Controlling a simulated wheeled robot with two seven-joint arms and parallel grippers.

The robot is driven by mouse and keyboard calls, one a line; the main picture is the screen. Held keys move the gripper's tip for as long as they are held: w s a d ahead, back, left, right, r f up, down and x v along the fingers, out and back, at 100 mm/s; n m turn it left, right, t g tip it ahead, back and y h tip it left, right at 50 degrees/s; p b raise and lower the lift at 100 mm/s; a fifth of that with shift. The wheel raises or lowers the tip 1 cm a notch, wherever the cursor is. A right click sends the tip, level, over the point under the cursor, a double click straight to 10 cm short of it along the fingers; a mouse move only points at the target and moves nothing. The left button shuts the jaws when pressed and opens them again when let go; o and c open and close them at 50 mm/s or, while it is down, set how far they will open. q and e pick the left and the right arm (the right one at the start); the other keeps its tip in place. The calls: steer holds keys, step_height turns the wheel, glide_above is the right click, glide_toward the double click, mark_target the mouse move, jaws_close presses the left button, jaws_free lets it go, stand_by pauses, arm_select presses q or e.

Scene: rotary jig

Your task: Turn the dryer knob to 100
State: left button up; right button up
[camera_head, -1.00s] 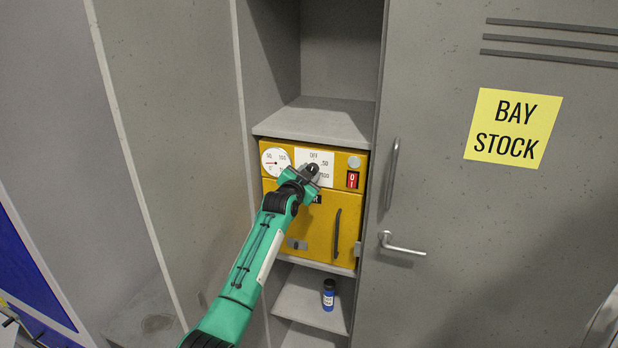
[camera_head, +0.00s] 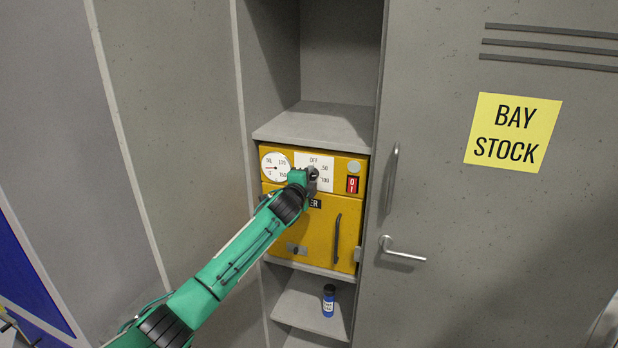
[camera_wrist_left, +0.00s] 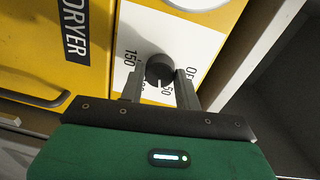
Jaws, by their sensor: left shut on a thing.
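The yellow dryer (camera_head: 325,235) sits in the open locker bay, with a white dial plate (camera_head: 328,186) marked OFF, 50 and 100. Its dark knob (camera_head: 314,172) is partly hidden by my left gripper (camera_head: 311,178). In the left wrist view, the black knob (camera_wrist_left: 159,67) is between the two fingers of my left gripper (camera_wrist_left: 161,84), which is shut on it. My right gripper is out of view.
A round gauge (camera_head: 275,167) is left of the dial plate, and a red switch (camera_head: 352,185) is right of it. The dryer door has a dark handle (camera_head: 337,238). A blue bottle (camera_head: 328,300) stands on the shelf below. A grey locker door (camera_head: 450,220) is at right.

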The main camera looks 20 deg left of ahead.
arm_select(q)
steer(key=m+p, duration=0.2)
steer(key=m, duration=0.4)
steer(key=shift+y, duration=0.3)
steer(key=shift+f+m+p, duration=0.15)
steer(key=shift+m+p, duration=0.4)
steer(key=shift+m, duration=0.75)
steer(key=o, duration=1)
steer(key=s+b, duration=0.1)
steer(key=s, duration=0.3)
steer(key=s+b, duration=0.2)
steer(key=s, duration=0.3)
steer(key=s+b, duration=0.1)
steer(key=s, duration=0.3)
steer(key=shift+s+r, duration=0.35)
steer(key=shift+s, duration=0.05)
